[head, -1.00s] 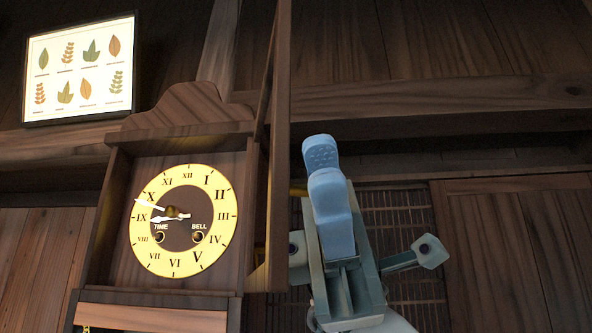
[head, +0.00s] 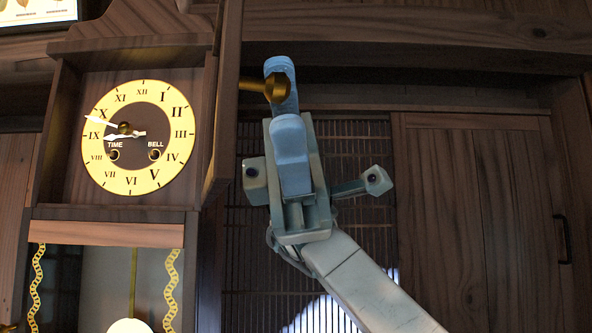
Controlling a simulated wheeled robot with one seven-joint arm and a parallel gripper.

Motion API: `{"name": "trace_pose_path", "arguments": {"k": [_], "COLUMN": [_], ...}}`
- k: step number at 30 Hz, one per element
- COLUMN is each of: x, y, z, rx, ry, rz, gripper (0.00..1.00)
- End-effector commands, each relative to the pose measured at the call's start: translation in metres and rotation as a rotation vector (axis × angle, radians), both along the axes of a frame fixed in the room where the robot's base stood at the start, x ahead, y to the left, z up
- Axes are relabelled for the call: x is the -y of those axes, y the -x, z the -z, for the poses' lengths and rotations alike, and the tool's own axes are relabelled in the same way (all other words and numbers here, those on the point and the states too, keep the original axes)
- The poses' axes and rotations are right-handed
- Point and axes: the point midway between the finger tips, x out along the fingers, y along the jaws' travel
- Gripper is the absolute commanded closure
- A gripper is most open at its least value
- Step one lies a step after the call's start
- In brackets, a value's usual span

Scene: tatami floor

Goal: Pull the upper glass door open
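The wall clock's upper glass door (head: 226,105) stands swung out from the right side of the clock case, seen nearly edge-on, so its glass hardly shows. The clock dial (head: 138,138) is uncovered to its left. A brass knob (head: 272,87) sticks out to the right from the door. My gripper (head: 286,100) is to the right of the door, fingers pointing up. Its two blue fingers appear apart, one behind the other. The knob's end overlaps the farther finger in the picture and lies just above the nearer fingertip. I cannot tell whether they touch.
Below the dial is the lower compartment with a pendulum (head: 130,327) and yellow chains (head: 172,290). A slatted panel (head: 350,150) and a wooden cupboard (head: 490,200) are behind my arm. A lit poster (head: 35,12) is at upper left.

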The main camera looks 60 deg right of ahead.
Motion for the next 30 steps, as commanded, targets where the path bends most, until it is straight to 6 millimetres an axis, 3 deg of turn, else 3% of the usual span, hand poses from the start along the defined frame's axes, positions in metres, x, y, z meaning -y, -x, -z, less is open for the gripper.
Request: {"name": "trace_pose_path", "arguments": {"k": [6,15,30], "x": [0.041,0.080,0.090], "y": [-0.017,-0.036,-0.041], "z": [0.017,0.033,0.038], "rx": [0.003,0.004,0.001], "ry": [-0.003,-0.002,-0.001], "rz": [-0.002,0.000,0.002], "gripper": [0.61,0.61,0.61]}}
